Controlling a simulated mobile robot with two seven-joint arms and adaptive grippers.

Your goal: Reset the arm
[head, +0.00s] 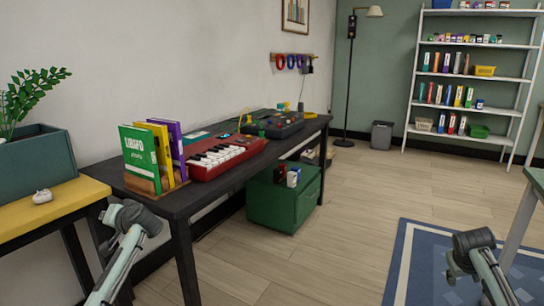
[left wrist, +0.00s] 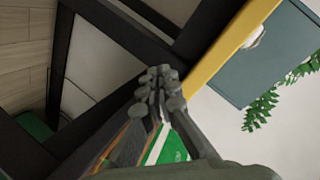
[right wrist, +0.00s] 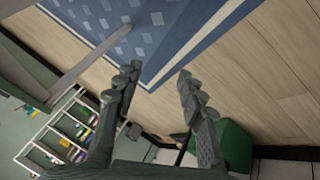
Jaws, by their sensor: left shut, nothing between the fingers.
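My left arm (head: 128,226) reaches up from the lower left in the head view, in front of the dark desk's near end. In the left wrist view my left gripper (left wrist: 160,75) has its fingers together with nothing between them. Books and the dark desk show around and behind its fingers. My right arm (head: 476,253) shows at the lower right in the head view, over the blue rug. In the right wrist view my right gripper (right wrist: 158,73) has its fingers wide apart and is empty, with floor and rug beyond them.
The dark desk (head: 112,176) bears upright books (head: 140,158), a red keyboard (head: 228,155) and a dark device. A yellow-topped table (head: 70,195) with a planter (head: 38,160) stands left. A green cabinet (head: 270,205) sits under the desk. Open floor lies between desk and rug (head: 405,275).

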